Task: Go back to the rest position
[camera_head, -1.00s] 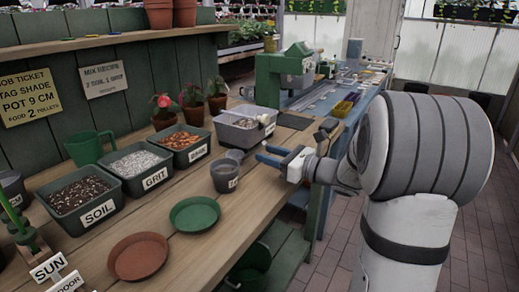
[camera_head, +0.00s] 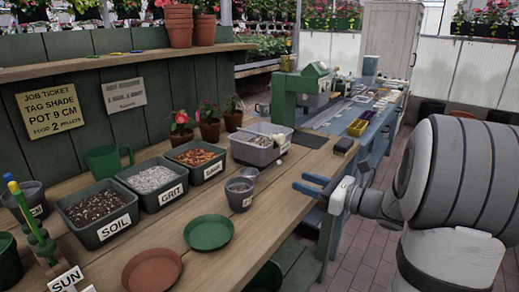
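My gripper (camera_head: 312,186) has two blue fingers. It is at the right front edge of the wooden bench (camera_head: 262,207), to the right of a small grey pot (camera_head: 240,192). The fingers point left and stand apart, with nothing visible between them. My arm reaches in from the right side of the view.
On the bench stand soil (camera_head: 97,215), grit (camera_head: 154,182) and bark-like (camera_head: 196,159) bins, a grey tub (camera_head: 259,148), a green saucer (camera_head: 208,232) and a terracotta saucer (camera_head: 152,270). A blue table (camera_head: 369,130) with a green machine (camera_head: 287,97) stands behind. Brick floor (camera_head: 352,240) is clear at right.

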